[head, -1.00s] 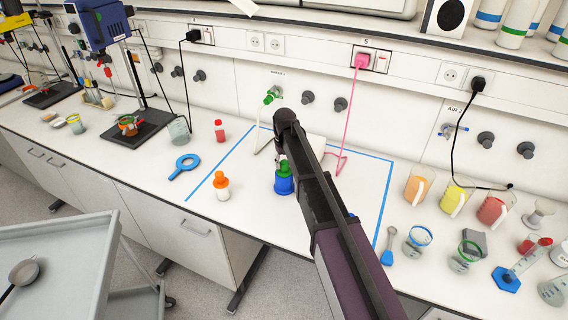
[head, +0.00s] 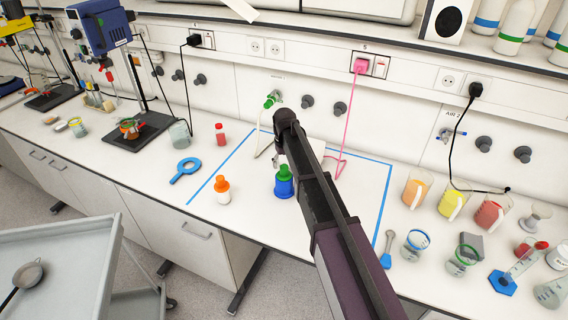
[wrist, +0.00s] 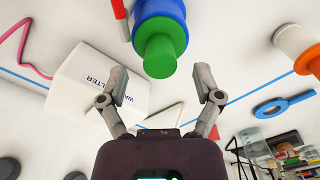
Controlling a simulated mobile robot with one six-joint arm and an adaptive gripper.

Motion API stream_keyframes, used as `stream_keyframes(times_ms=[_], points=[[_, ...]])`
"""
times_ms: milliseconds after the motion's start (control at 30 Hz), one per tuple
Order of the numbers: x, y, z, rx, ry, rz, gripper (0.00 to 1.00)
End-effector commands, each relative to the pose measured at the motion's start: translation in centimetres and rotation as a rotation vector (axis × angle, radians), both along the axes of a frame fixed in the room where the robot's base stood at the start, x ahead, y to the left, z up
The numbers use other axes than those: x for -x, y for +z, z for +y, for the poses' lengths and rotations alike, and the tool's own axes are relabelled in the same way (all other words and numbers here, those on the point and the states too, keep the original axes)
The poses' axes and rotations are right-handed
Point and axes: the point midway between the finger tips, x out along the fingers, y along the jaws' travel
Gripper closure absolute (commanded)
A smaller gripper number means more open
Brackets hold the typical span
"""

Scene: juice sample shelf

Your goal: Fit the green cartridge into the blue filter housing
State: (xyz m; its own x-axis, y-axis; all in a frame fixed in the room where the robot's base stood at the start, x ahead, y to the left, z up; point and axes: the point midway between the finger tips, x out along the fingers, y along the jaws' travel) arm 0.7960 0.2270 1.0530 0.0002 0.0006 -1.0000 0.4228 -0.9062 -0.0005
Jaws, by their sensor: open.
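The blue filter housing (head: 284,188) stands upright on the bench inside a blue tape outline, and the green cartridge (head: 282,173) sits in its top with its upper part sticking out. In the wrist view the housing (wrist: 160,17) and the cartridge (wrist: 160,57) are in line, the cartridge's end facing my gripper (wrist: 162,88). The two fingers are spread wide to either side of and short of the cartridge, with nothing between them. How deep the cartridge sits is hidden. In the head view my arm hides most of the gripper.
A white bottle with an orange cap (head: 222,190) stands left of the housing, and a blue ring tool (head: 186,170) lies further left. A white filter box (wrist: 97,82) is close by my gripper. Beakers of coloured juice (head: 452,200) stand to the right. Bare bench lies in front.

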Motion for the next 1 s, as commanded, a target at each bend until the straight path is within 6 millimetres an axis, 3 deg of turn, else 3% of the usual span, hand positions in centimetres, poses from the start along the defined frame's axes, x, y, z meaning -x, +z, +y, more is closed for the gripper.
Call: stream_keyframes(times_ms=[100,1000], points=[[0.0,1.5,0.0,0.000,0.000,0.000,0.17],[0.0,8.6,0.0,0.000,0.000,0.000,0.17]])
